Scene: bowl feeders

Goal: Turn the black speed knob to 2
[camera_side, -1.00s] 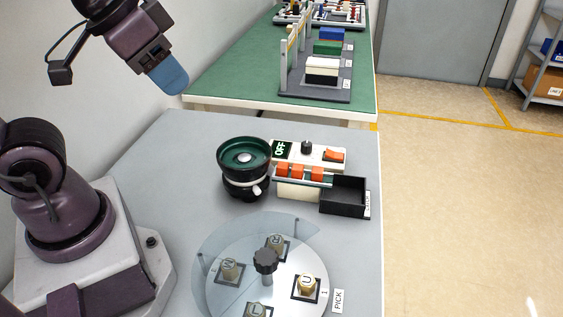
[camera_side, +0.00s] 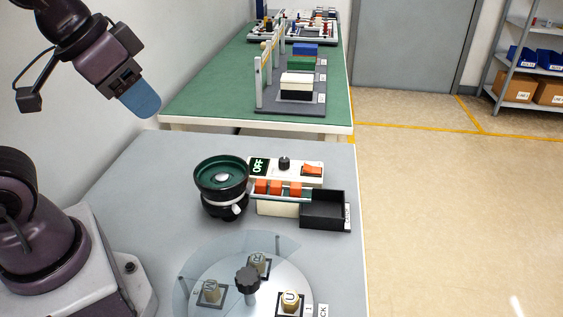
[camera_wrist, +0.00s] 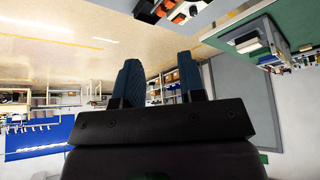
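The number the knob points to is too small to read. My gripper (camera_side: 143,102) is high at the upper left, well away from the knob, with blue fingers. In the wrist view my gripper (camera_wrist: 160,80) has its two blue fingers apart with nothing between them.
A green-topped bowl feeder (camera_side: 221,175) stands left of the box. Orange blocks (camera_side: 277,188) sit on a rail in front of it, beside a black tray (camera_side: 324,211). A clear-covered turntable (camera_side: 208,270) with a black star knob (camera_side: 248,281) is nearer.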

